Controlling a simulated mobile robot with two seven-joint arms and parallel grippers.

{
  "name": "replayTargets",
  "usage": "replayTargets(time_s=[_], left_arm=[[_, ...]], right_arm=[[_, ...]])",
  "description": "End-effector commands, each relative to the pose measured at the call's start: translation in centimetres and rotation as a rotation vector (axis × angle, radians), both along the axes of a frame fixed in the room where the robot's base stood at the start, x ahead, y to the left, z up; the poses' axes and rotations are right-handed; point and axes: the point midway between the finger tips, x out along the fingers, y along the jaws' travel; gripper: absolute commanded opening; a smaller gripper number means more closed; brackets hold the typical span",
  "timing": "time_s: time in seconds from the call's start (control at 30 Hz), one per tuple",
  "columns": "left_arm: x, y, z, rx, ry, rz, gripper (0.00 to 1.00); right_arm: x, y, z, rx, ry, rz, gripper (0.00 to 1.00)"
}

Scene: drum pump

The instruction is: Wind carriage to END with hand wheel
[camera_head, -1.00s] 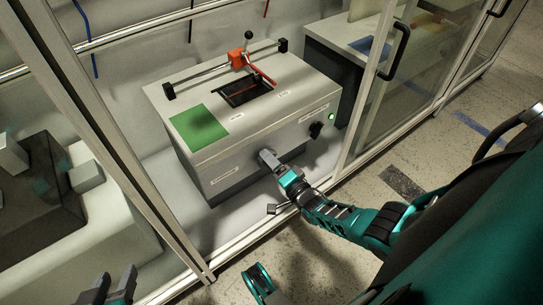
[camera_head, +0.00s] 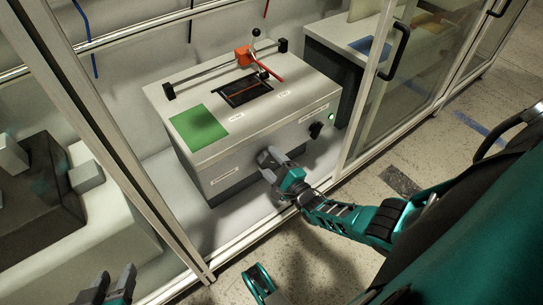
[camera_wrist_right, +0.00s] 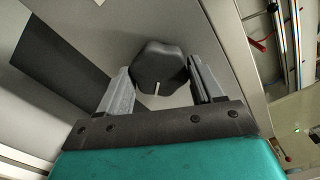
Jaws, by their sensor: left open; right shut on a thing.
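The orange carriage (camera_head: 243,55) sits on a rail across the top of a grey box, right of the rail's middle, a short way left of the black right end block (camera_head: 283,46). A black-knobbed lever stands up from it and a red arm reaches forward right. My right gripper (camera_head: 268,158) is at the box's front face. In the right wrist view its fingers are shut on the dark, lobed hand wheel (camera_wrist_right: 160,68), which has a white mark pointing down. The hand wheel is hidden in the head view. My left gripper (camera_head: 104,291) is open and empty at lower left.
The box (camera_head: 215,165) stands inside a glazed enclosure with a frame post (camera_head: 140,175) on its left. Its top has a green pad (camera_head: 199,127) and a dark slot (camera_head: 246,90). A black knob (camera_head: 316,129) and a green light (camera_head: 331,116) are on its front right.

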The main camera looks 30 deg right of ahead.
Motion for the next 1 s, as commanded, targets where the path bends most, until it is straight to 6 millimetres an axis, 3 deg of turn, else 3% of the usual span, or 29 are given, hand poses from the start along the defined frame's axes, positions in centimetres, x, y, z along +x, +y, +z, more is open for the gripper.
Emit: replayTargets(time_s=[0.73,0.77,1.0], left_arm=[[-0.07,0.0,-0.05,0.0,0.002,0.0,0.43],[-0.1,-0.01,-0.07,0.0,0.002,0.0,0.43],[-0.37,0.0,-0.28,0.0,0.01,0.0,0.43]], right_arm=[[0.09,0.04,0.08,0.083,0.003,0.0,0.36],[0.09,0.04,0.08,0.083,0.003,0.0,0.69],[0.05,0.03,0.04,0.082,0.003,0.0,0.92]])
